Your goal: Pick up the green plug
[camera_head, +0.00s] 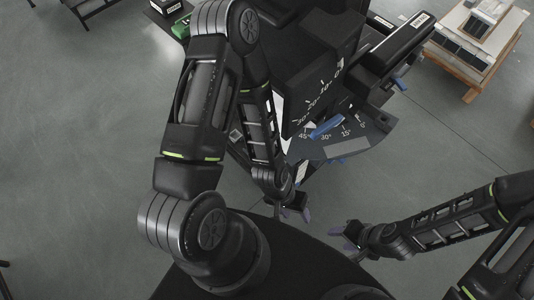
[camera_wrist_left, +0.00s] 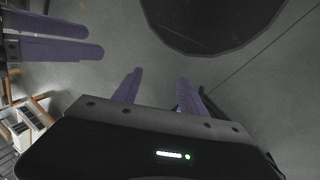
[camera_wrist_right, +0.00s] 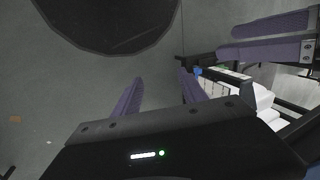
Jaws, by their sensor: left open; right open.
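A green object (camera_head: 181,27), possibly the green plug, shows at the top left in the head view beside a dark box; my left arm partly hides it and its shape is unclear. My left gripper (camera_head: 294,213) is open and empty near the bottom centre, far from the green object. It also shows in the left wrist view (camera_wrist_left: 158,88). My right gripper (camera_head: 346,236) is open and empty to its right, and shows in the right wrist view (camera_wrist_right: 160,92). Each wrist view shows the other gripper's purple fingers at its edge. A small green patch (camera_wrist_right: 222,66) shows in the right wrist view, too small to identify.
A dark machine with an angle scale (camera_head: 330,143) and a blue handle (camera_head: 327,127) stands in front of my arms. A pallet with boxes (camera_head: 470,42) is at the top right. Grey floor (camera_head: 450,130) is open on the right.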

